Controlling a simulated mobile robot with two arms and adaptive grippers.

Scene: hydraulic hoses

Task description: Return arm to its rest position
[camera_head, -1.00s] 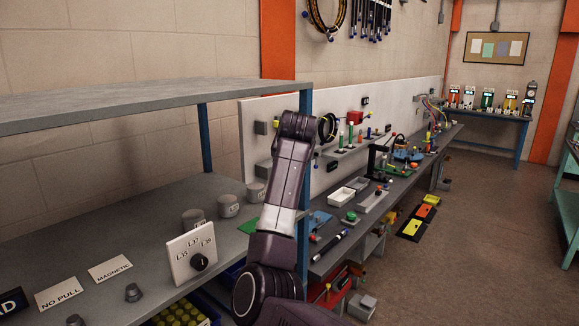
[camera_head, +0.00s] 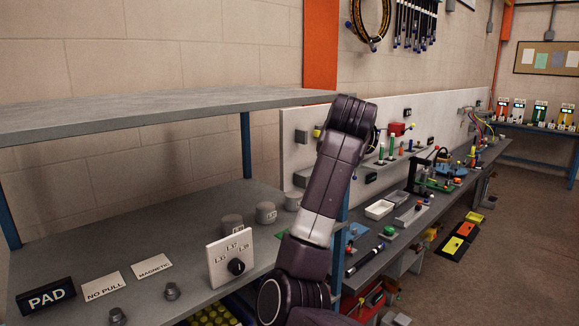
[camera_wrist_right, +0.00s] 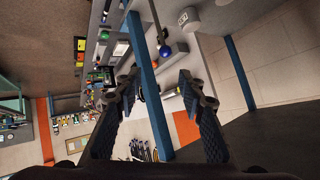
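My arm (camera_head: 325,200) rises from the lower middle of the head view to a bent elbow in front of the shelf's right end. The arm's far part and its gripper are hidden there. In the right wrist view my right gripper (camera_wrist_right: 155,86) has its two fingers spread wide apart, with nothing held between them. A blue post (camera_wrist_right: 149,82) crosses the view behind the gap between the fingers. I cannot tell how close it is. My left gripper is not in view.
A grey shelf unit (camera_head: 150,111) stands close at the left, with a dial plate (camera_head: 230,260), grey cups (camera_head: 266,213) and a PAD sign (camera_head: 46,297) on its lower board. A long workbench (camera_head: 362,259) with tools lies beyond the arm. The floor (camera_head: 520,225) at right is open.

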